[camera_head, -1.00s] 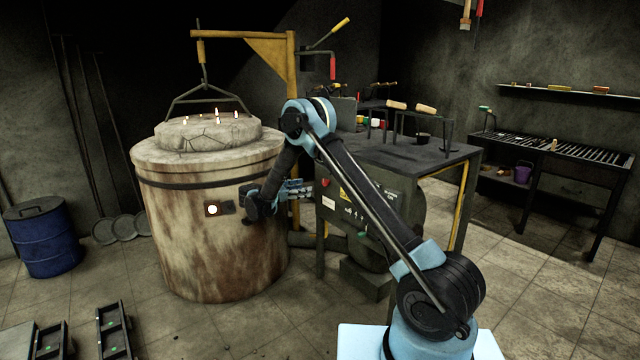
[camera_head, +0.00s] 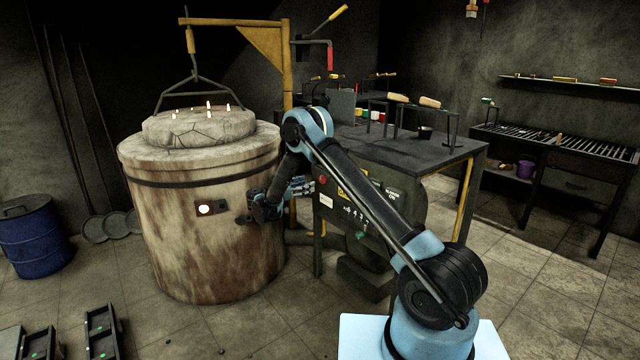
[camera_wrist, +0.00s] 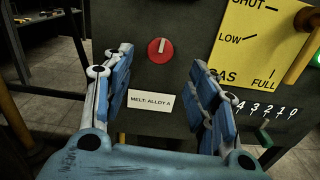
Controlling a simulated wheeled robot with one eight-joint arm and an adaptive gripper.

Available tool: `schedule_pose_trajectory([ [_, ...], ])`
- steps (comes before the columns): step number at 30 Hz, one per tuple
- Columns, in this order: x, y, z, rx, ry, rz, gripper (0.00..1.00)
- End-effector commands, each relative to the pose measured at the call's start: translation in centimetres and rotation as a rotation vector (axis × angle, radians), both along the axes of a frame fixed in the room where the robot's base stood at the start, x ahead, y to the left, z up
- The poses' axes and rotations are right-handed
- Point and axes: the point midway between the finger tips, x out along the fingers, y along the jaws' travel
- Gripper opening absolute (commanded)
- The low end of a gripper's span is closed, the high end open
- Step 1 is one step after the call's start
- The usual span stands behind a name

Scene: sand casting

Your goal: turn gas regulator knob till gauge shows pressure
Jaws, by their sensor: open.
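My gripper (camera_wrist: 162,70) is open and empty, its blue finger pads apart on either side of a red round knob (camera_wrist: 160,50) with a white mark. The fingers do not visibly touch this knob. Below the knob is a white label, "MELT: ALLOY A" (camera_wrist: 150,99). To the right is a yellow plate (camera_wrist: 255,35) marked SHUT, LOW, GAS and FULL. An orange-yellow handle (camera_wrist: 306,45) is partly in view at its right edge. I cannot tell which control is the gas regulator knob. No gauge is clearly readable. In the head view my gripper (camera_head: 300,187) is near the panel's left side.
A large furnace (camera_head: 205,235) with a lid (camera_head: 200,130) on a hoist stands left of my arm. The panel (camera_head: 375,215) is on the front of a dark bench (camera_head: 420,150). A green pointer (camera_wrist: 265,130) is below a numbered scale. Open floor lies at right.

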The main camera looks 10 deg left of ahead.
Motion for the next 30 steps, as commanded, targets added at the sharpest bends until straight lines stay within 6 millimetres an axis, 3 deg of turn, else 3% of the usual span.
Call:
schedule_pose_trajectory([
  [9,3.8,-4.0,0.0,0.0,0.0,-0.001,0.53],
  [15,5.5,-5.7,0.0,0.0,0.0,0.0,0.53],
  [29,6.2,-6.4,0.0,0.0,0.0,0.001,0.53],
  [30,6.2,-6.4,0.0,0.0,0.0,0.001,0.44],
])
